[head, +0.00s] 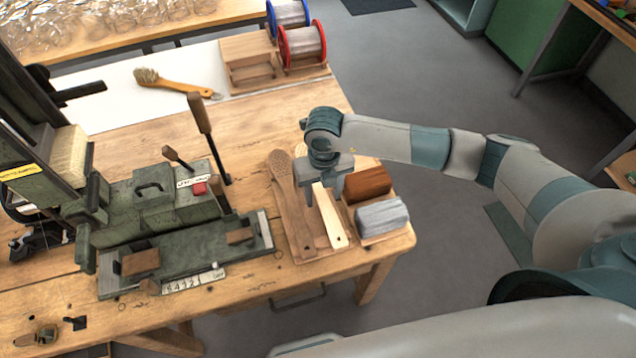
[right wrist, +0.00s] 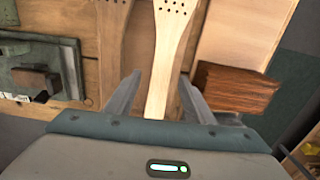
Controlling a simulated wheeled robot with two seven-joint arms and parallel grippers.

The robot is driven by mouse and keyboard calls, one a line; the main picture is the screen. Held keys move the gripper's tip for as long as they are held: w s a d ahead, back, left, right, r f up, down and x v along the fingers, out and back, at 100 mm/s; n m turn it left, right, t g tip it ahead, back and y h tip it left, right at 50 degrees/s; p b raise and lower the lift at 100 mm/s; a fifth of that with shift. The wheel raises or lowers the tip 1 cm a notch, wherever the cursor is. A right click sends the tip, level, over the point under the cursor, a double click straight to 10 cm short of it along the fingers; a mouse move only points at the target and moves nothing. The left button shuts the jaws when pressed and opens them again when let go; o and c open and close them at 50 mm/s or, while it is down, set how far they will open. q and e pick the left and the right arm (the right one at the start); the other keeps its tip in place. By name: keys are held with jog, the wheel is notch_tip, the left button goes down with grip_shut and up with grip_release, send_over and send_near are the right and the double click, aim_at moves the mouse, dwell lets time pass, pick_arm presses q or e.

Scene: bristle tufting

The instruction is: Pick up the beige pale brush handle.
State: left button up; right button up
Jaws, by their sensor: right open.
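The beige pale brush handle (head: 334,226) lies on a wooden board at the right end of the bench. Its narrow end points toward the bench's front edge. My right gripper (head: 324,193) is over it, fingers pointing down, and hides part of it. In the right wrist view the pale handle (right wrist: 162,72) runs between the two open fingers of the gripper (right wrist: 158,100), apart from both. Its wide end shows several dark holes. I cannot tell how far the fingertips are above the board. My left gripper is not in view.
A darker brown handle (head: 288,205) lies close left of the pale one. A reddish-brown block (head: 368,184) and a grey block (head: 381,216) sit close on the right. A green machine (head: 150,205) with an upright lever (head: 205,130) stands to the left.

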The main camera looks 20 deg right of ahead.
aim_at(323, 197)
dwell(0.3)
jog(key=c, duration=1.2)
jog(key=shift+r, duration=0.15)
jog(key=shift+w+r+b, duration=0.1)
jog(key=shift+r+b, duration=0.35)
jog(key=shift+r, duration=0.15)
notch_tip(323, 197, up, 2)
jog(key=shift+r+b, duration=0.2)
jog(key=shift+b, duration=0.55)
jog(key=s+d+r+b, duration=0.3)
jog(key=s+d+r, duration=0.2)
jog(key=s, duration=0.5)
notch_tip(323, 197, up, 2)
jog(key=shift+s+d+r, duration=0.1)
jog(key=shift+s+d, duration=0.05)
jog(key=shift+d, duration=0.25)
